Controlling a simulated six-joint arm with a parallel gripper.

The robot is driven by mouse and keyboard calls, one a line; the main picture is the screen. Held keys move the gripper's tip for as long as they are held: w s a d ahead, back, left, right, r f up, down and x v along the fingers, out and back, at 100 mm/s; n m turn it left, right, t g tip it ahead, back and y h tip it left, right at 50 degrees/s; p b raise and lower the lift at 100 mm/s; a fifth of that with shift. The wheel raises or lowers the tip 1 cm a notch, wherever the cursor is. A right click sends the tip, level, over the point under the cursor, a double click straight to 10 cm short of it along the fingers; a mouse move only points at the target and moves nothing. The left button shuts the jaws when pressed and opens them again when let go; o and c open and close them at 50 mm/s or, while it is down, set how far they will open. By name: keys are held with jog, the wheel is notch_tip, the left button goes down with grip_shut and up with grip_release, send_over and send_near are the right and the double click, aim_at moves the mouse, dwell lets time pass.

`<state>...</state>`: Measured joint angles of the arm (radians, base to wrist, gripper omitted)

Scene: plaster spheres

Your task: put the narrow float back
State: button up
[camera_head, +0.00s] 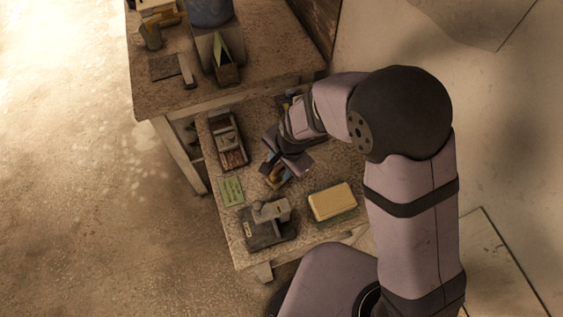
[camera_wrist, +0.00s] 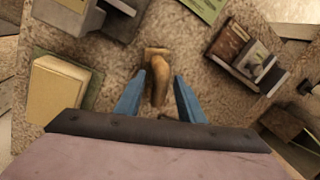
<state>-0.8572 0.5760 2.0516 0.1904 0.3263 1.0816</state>
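A small wooden-handled tool (camera_wrist: 158,78), possibly the narrow float, lies on the lower bench between my fingers; it also shows in the head view (camera_head: 275,177), partly covered by my gripper. My gripper (camera_wrist: 158,104) points down over it, with blue fingers apart and a gap on each side of the wood. In the head view my gripper (camera_head: 284,166) hides part of this spot. A dark tray (camera_head: 216,122) with grey and brown pieces stands to the left; it also shows in the wrist view (camera_wrist: 272,88). I cannot tell whether it is the float's place.
A green card (camera_head: 231,191) lies near the left edge. A grey block-like device (camera_head: 268,230) stands at the front. A yellow block (camera_head: 332,201) sits on a green base to the right. A higher table (camera_head: 190,98) with a bucket and boxes stands behind.

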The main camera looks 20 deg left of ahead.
jog(key=b+v, duration=0.1)
jog(key=v, duration=1.1)
jog(key=shift+b, duration=0.3)
jog(key=shift+r, duration=0.15)
jog(key=w+d+f+n+h, duration=0.1)
jog(key=w+d+n, duration=0.15)
jog(key=d, duration=1.45)
jog(key=s+d+f+n, duration=0.1)
jog(key=s+d, duration=0.2)
jog(key=d, duration=0.3)
jog(key=s+d+f+n+g+h, duration=0.1)
jog(key=s+d, duration=0.2)
jog(key=d, duration=0.4)
jog(key=shift+d, duration=0.25)
